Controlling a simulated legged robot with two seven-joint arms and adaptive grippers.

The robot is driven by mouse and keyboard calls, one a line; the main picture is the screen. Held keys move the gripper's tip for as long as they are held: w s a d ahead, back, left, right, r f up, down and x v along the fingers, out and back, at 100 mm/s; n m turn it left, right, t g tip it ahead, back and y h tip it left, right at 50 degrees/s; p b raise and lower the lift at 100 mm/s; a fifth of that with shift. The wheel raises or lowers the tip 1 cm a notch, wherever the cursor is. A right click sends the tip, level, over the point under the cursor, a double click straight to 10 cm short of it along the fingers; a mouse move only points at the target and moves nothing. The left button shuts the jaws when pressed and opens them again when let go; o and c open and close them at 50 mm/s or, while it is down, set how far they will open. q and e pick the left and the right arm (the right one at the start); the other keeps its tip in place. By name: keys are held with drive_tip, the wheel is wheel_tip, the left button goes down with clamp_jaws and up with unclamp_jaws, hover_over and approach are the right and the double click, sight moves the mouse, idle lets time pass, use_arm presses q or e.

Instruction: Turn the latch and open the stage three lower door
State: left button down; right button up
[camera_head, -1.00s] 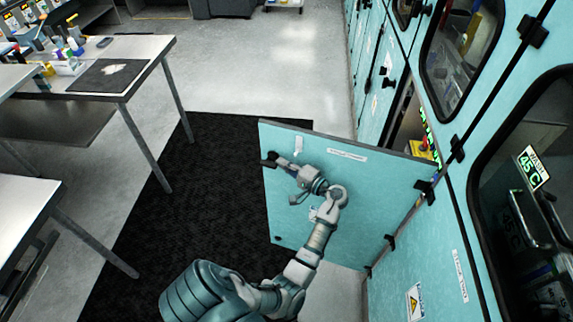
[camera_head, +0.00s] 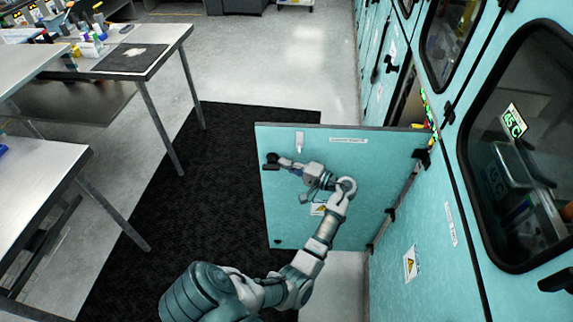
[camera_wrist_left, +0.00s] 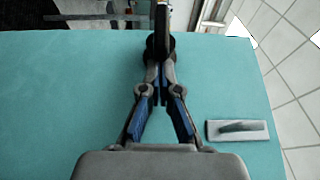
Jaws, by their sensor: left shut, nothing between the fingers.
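The teal lower door (camera_head: 375,205) stands swung out from the cabinet, with its hinges on the right side. A black latch (camera_head: 271,168) sits near its free left edge. My left gripper (camera_head: 278,161) is shut with nothing between its fingers, and its tips are at the latch, in front of the door face. In the left wrist view, the shut fingers (camera_wrist_left: 160,85) point at a dark upright latch part (camera_wrist_left: 163,22) near the door edge; whether they touch it I cannot tell. A small pale plate with a grip (camera_wrist_left: 238,130) is on the door. My right gripper is out of view.
The teal cabinet wall (camera_head: 425,240) with dark windows (camera_head: 530,140) runs along the right. A black floor mat (camera_head: 190,210) lies left of the door. Metal tables (camera_head: 40,185) stand at the left. The grey floor (camera_head: 270,60) beyond the mat is clear.

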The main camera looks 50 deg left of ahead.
use_arm(q)
drive_tip(key=shift+d, duration=0.1)
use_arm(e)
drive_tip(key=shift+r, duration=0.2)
